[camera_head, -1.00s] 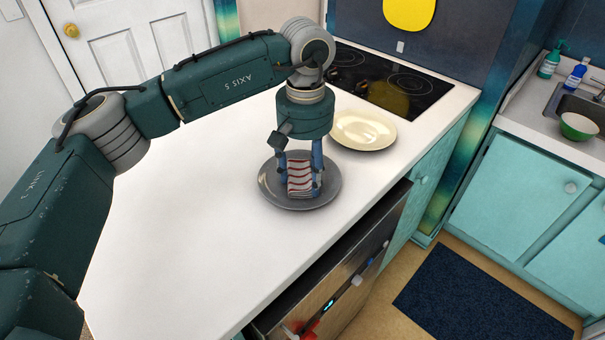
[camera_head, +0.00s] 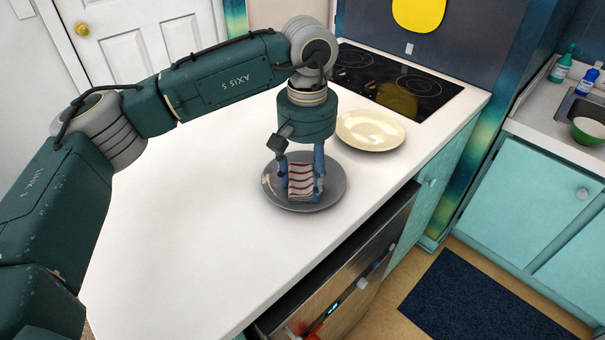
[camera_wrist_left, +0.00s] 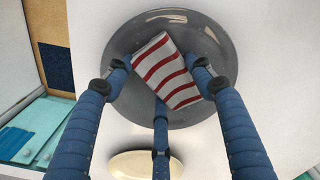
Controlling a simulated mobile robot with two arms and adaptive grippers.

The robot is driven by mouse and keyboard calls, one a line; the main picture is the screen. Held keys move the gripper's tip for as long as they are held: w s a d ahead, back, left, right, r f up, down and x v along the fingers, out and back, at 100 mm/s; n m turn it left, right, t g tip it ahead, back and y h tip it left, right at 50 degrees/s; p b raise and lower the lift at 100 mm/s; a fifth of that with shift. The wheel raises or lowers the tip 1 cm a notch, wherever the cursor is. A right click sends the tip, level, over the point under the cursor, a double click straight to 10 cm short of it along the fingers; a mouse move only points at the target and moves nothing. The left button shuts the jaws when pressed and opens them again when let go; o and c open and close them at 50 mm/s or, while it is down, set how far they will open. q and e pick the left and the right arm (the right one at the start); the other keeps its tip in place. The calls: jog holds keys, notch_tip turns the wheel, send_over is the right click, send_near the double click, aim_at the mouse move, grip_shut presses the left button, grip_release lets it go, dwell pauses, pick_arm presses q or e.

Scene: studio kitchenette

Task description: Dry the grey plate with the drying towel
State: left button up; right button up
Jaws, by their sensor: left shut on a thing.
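The grey plate (camera_head: 331,191) lies on the white counter in the head view. It also fills the upper middle of the left wrist view (camera_wrist_left: 215,60), where small light spots show on its surface. The drying towel (camera_head: 301,180), white with red stripes, is folded over the plate's middle; it also shows in the left wrist view (camera_wrist_left: 166,72). My left gripper (camera_head: 302,178) points down over the plate with its blue fingers shut on the towel. Whether the towel presses on the plate is hard to tell. My right gripper is in neither view.
A cream plate (camera_head: 370,130) lies on the counter behind the grey plate, near the black cooktop (camera_head: 395,80). An open dishwasher or drawer front (camera_head: 350,275) is below the counter's front edge. The counter (camera_head: 190,220) left of the plate is clear.

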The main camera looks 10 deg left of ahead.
aim_at(312, 180)
pick_arm(q)
jog(key=shift+w+d, duration=0.2)
jog(key=shift+d, duration=0.35)
jog(key=shift+r, duration=0.2)
jog(key=shift+r+p, duration=1.25)
jog(key=shift+r, duration=0.5)
jog(key=shift+r+p, duration=1)
jog(key=shift+r, duration=0.65)
